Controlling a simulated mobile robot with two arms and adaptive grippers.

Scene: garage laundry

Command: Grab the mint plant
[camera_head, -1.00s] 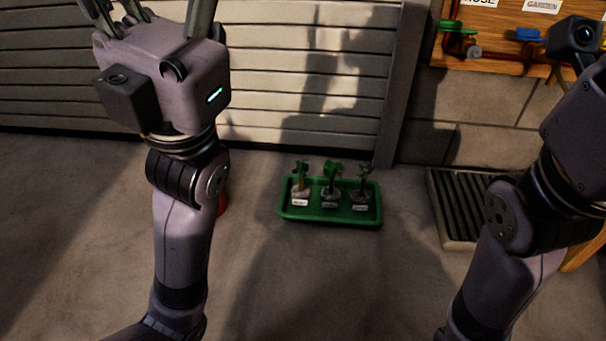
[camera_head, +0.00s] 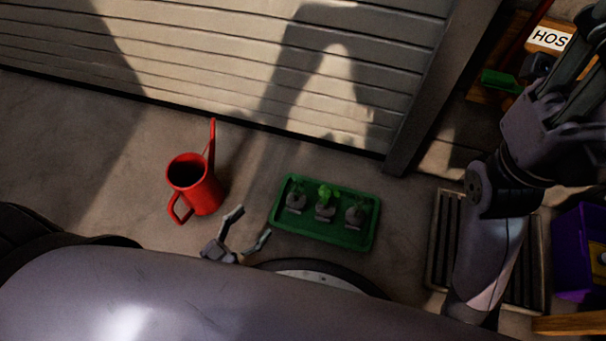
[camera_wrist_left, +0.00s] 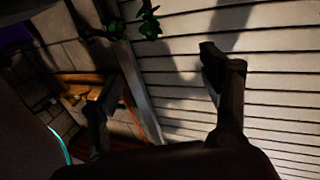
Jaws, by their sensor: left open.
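Three small potted plants stand in a row in a green tray (camera_head: 310,232) on the floor: a left plant (camera_head: 296,196), a brighter green middle plant (camera_head: 326,196) and a right plant (camera_head: 357,212). Their labels are too small to read, so I cannot tell which is the mint. My left gripper (camera_head: 252,226) is open and empty, just left of the tray and apart from it. In the left wrist view its fingers (camera_wrist_left: 160,82) are spread, with green leaves (camera_wrist_left: 149,22) at the top edge. My right gripper (camera_head: 572,62) is at the upper right, its fingertips unclear.
A red watering can (camera_head: 199,190) stands left of the tray. A slatted shutter (camera_head: 230,60) lies behind. At right are a dark floor grate (camera_head: 447,225), a purple container (camera_head: 577,255) and a wooden rack with a sign (camera_head: 550,38).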

